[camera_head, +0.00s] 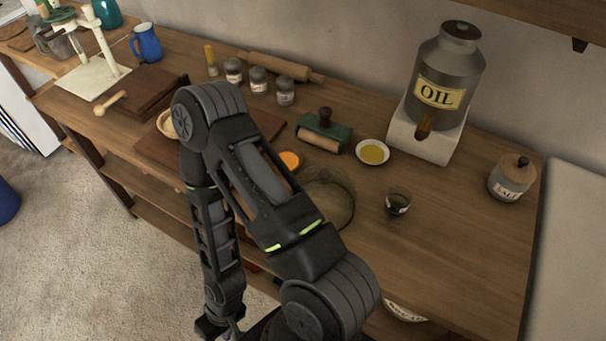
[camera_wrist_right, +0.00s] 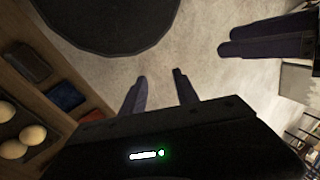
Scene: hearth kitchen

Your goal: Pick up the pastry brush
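I cannot make out the pastry brush for certain in either view. One of my arms covers the middle of the table in the head view, folded with its end low at the table's front edge, and may hide it. My right gripper (camera_wrist_right: 159,80) shows in the right wrist view with its two fingers apart and nothing between them. Bare floor lies beyond its fingertips. My left gripper cannot be made out.
A wooden counter (camera_head: 455,230) holds an oil canister (camera_head: 448,65), a salt jar (camera_head: 511,179), a yellow-filled dish (camera_head: 373,152), a small dark cup (camera_head: 398,203), a green block with a roller (camera_head: 323,131), a rolling pin (camera_head: 282,67) and jars. Eggs (camera_wrist_right: 33,134) sit on a shelf. Its right front is clear.

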